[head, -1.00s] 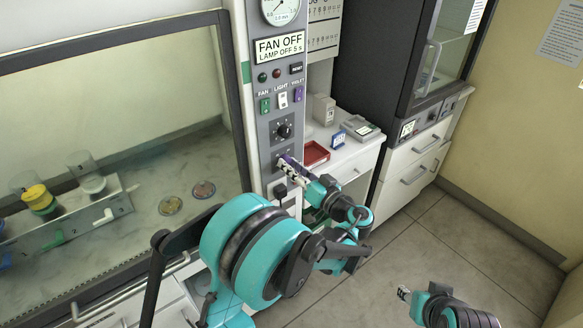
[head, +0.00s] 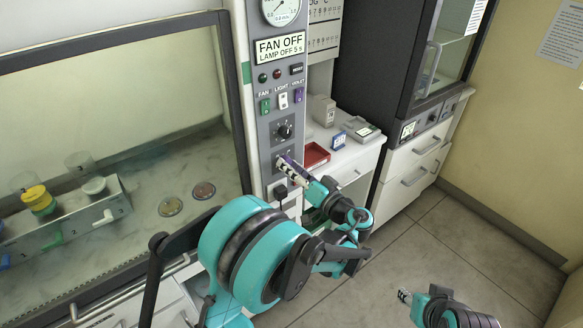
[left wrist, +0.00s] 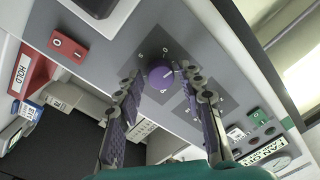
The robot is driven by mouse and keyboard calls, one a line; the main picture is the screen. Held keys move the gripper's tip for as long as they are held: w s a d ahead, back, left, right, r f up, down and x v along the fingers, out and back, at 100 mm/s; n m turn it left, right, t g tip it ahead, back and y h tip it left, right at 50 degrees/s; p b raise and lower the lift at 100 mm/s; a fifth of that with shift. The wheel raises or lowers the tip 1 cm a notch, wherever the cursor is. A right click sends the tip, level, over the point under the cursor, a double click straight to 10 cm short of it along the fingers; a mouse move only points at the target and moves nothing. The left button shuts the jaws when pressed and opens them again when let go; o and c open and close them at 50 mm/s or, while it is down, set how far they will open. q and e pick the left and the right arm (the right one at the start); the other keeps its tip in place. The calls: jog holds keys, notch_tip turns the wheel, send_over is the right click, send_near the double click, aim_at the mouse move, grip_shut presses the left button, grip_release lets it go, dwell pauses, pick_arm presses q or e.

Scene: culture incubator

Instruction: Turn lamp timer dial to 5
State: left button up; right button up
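The purple dial (left wrist: 160,77) sits on the grey control panel in the left wrist view, with small marks around it. A pale mark shows on its face; its exact setting is too small to read. My left gripper (left wrist: 166,85) is open, with one finger on each side of the dial. A gap shows between dial and fingers. In the head view my left gripper (head: 288,164) is at the panel and hides the purple dial. The display (head: 279,48) reads "FAN OFF, LAMP OFF 5 s". My right gripper (head: 404,295) is low at the right, away from the panel; its opening is unclear.
A black dial (head: 284,131) and fan, light and violet switches (head: 283,98) are above my left gripper. The floor (head: 440,245) at right is clear.

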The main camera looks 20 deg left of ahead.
pick_arm(q)
jog(key=shift+d, duration=0.1)
jog(key=v, duration=1.2)
jog(key=s+a+f+m+g+h, duration=0.2)
jog(key=a+h, duration=0.1)
jog(key=a, duration=0.3)
jog(key=s+a+f+m+g+h, duration=0.1)
jog(key=s+a+g+h, duration=0.15)
jog(key=a, duration=0.35)
jog(key=s+d+f+h, duration=0.1)
jog(key=s+f+h, duration=0.1)
jog(key=s+h, duration=0.2)
jog(key=s+d+f+h, duration=0.1)
jog(key=s+h, duration=0.4)
jog(key=s, duration=0.5)
jog(key=shift+f+m+t, duration=0.4)
jog(key=shift+f+t, duration=0.05)
jog(key=shift+f, duration=0.1)
